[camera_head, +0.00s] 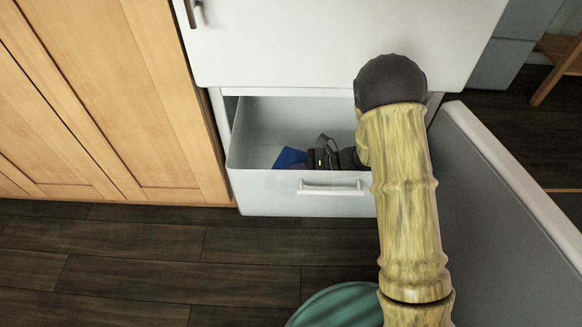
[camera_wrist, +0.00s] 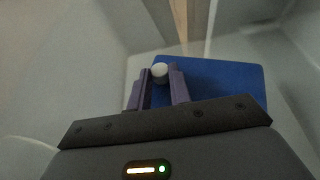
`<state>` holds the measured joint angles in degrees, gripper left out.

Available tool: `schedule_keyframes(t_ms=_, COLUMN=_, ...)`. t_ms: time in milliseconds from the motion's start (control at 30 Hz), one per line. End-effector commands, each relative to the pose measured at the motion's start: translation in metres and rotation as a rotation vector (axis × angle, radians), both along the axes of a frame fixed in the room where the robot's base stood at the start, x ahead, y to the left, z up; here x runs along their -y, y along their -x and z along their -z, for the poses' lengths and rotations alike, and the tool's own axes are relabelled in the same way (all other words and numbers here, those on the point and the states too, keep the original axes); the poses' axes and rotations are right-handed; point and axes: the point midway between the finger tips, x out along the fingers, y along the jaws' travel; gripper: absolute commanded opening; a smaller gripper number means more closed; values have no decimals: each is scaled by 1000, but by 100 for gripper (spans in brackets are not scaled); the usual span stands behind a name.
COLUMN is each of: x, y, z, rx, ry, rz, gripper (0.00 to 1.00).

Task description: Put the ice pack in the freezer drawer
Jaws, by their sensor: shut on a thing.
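The blue ice pack (camera_head: 290,157) is inside the open white freezer drawer (camera_head: 262,195), low behind its front panel. In the wrist view the ice pack (camera_wrist: 225,82) is a flat blue block with a white round cap (camera_wrist: 160,70). My gripper (camera_head: 312,158) reaches down into the drawer. In the wrist view my gripper's fingers (camera_wrist: 161,84) are shut on the ice pack at its cap. The drawer's front panel hides the ice pack's lower part in the head view, so I cannot tell if it touches the drawer floor.
A white panel (camera_head: 340,40) is above the drawer. An open door (camera_head: 500,200) stands to the right, close to my arm. Wooden cabinets (camera_head: 100,100) stand at the left. The dark floor (camera_head: 130,250) in front is mostly clear.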

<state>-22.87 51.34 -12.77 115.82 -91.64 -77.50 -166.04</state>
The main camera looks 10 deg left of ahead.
Motion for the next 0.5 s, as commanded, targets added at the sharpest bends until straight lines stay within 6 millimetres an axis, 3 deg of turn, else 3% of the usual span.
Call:
schedule_keyframes(t_ms=267, x=-14, y=-36, z=5, rx=5, ry=-1, rz=-10, gripper=0)
schedule_keyframes(t_ms=500, x=-12, y=-34, z=12, rx=1, ry=-1, rz=-7, gripper=0)
